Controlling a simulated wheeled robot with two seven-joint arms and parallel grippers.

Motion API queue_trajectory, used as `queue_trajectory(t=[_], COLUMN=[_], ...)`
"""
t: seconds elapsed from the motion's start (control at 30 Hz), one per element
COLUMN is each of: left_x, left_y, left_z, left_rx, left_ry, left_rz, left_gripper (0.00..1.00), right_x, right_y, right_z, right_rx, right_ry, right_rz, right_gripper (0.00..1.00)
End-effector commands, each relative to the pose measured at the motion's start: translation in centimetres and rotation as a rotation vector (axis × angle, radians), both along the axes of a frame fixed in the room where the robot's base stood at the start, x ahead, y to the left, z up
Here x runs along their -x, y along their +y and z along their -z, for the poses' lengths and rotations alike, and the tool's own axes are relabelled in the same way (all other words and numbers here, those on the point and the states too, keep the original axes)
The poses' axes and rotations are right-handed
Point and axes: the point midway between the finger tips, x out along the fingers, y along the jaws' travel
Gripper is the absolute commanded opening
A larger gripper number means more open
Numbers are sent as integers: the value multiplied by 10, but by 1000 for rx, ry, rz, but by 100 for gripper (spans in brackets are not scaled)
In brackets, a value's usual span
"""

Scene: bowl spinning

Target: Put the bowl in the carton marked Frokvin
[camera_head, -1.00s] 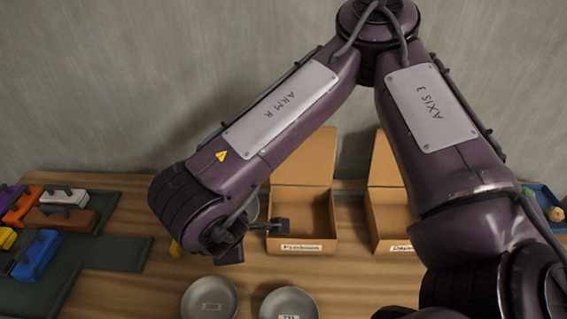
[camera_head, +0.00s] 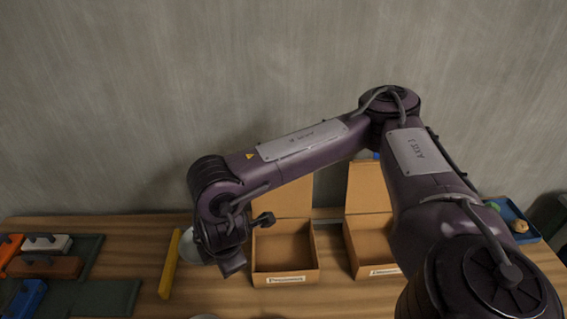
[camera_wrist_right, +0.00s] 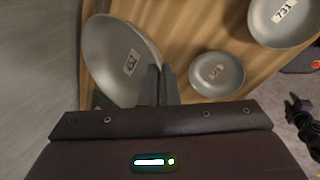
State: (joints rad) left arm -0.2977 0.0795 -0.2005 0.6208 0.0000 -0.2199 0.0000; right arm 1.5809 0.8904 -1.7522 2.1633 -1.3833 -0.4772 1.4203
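A grey bowl with a number label (camera_wrist_right: 118,62) fills the left of the right wrist view. My right gripper (camera_wrist_right: 162,82) has its fingers close together on the bowl's near rim. In the head view, the bowl (camera_head: 190,247) shows partly behind my right gripper (camera_head: 232,262), just left of the cartons. The open left carton (camera_head: 286,262) has a blurred label that seems to begin with F. A second open carton (camera_head: 373,247) stands to its right with another blurred label.
Two more grey bowls, one small (camera_wrist_right: 217,73) and one marked 731 (camera_wrist_right: 284,18), sit on the table. A yellow bar (camera_head: 170,264) lies left of the bowl. A green tray with blocks (camera_head: 105,298) is far left; a blue tray (camera_head: 508,215) is at right.

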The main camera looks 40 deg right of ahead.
Motion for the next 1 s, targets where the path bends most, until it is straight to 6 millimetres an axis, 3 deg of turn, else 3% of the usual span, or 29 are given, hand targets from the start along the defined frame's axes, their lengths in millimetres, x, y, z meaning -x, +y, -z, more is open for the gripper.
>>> queue_trajectory(t=[0.03, 0.23, 1.0], left_x=[1, 2, 3], left_y=[1, 1, 1], left_z=[-5, -9, -23], left_rx=[-1, -2, -1], left_ry=[1, 3, 4], left_rz=[0, 1, 0], left_gripper=[36, 36, 36], right_x=[3, 5, 20], right_y=[-15, -47, -134], right_z=[2, 5, 6], right_rx=[-4, -1, -3], right_ry=[13, 25, 59], right_rz=[15, 6, -30], right_gripper=[0, 0, 0])
